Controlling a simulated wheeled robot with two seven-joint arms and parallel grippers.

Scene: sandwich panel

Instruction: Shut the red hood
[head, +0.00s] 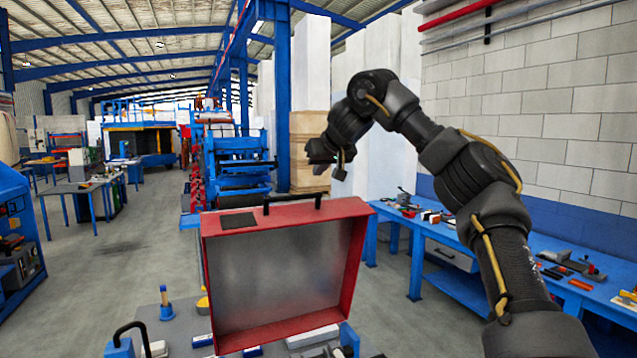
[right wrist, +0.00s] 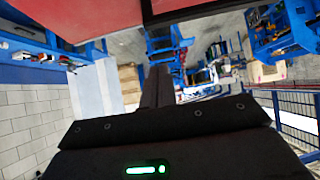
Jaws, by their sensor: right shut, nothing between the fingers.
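The red hood (head: 361,262) stands raised and open in the head view, its grey hollow inside facing me. A black handle (head: 292,198) runs along its top edge. My right gripper (head: 326,161) is shut and empty, above the hood's top edge near its right end and apart from it. In the right wrist view, its dark closed fingers (right wrist: 158,86) point away, and part of the red hood (right wrist: 75,18) fills the top left. A dark bar beside it at the top may be the handle. My left gripper is out of view.
Below the hood is a grey surface (head: 180,325) with a blue-handled tool (head: 166,303) and several small parts. A blue workbench (head: 455,240) with tools stands along the right wall. Open floor (head: 110,265) lies to the left.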

